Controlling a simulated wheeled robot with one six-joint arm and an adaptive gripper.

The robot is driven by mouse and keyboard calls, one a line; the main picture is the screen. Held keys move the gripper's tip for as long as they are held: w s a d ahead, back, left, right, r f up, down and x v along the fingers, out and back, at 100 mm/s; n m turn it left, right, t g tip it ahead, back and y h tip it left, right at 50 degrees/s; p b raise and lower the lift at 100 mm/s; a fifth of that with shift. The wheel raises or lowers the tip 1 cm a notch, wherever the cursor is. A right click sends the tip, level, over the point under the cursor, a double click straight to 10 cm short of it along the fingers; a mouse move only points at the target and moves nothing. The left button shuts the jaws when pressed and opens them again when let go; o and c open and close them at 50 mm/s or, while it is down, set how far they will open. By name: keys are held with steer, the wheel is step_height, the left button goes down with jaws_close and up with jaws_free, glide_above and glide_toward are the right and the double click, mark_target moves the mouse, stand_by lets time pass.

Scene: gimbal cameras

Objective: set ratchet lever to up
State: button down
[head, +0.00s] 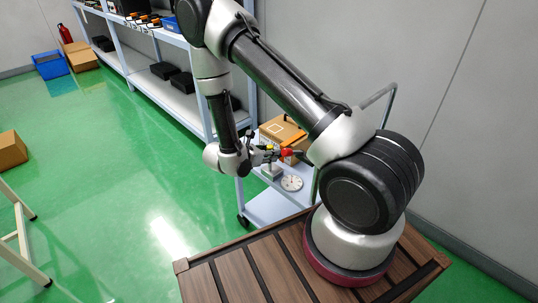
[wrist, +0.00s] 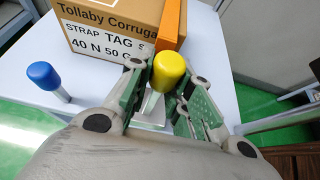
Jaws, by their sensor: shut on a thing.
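A yellow rounded knob (wrist: 170,68) sits between the two green-lined fingers of my gripper (wrist: 166,78) in the wrist view. The fingers are closed on its sides. A pale stem shows below the knob, mostly hidden by the fingers. I cannot tell from this view whether the knob belongs to the ratchet lever, or how the lever is set. In the head view my gripper (head: 260,155) is at the small light-blue cart, and the part it holds is too small to read.
A blue-capped post (wrist: 45,75) stands left of my gripper. A cardboard box (wrist: 95,25) and an orange upright piece (wrist: 172,22) are close behind the knob. In the head view a round dial (head: 291,183) lies on the cart (head: 262,207).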

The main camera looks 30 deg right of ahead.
steer(key=c, duration=1.3)
jaws_free()
steer(key=v, duration=1.2)
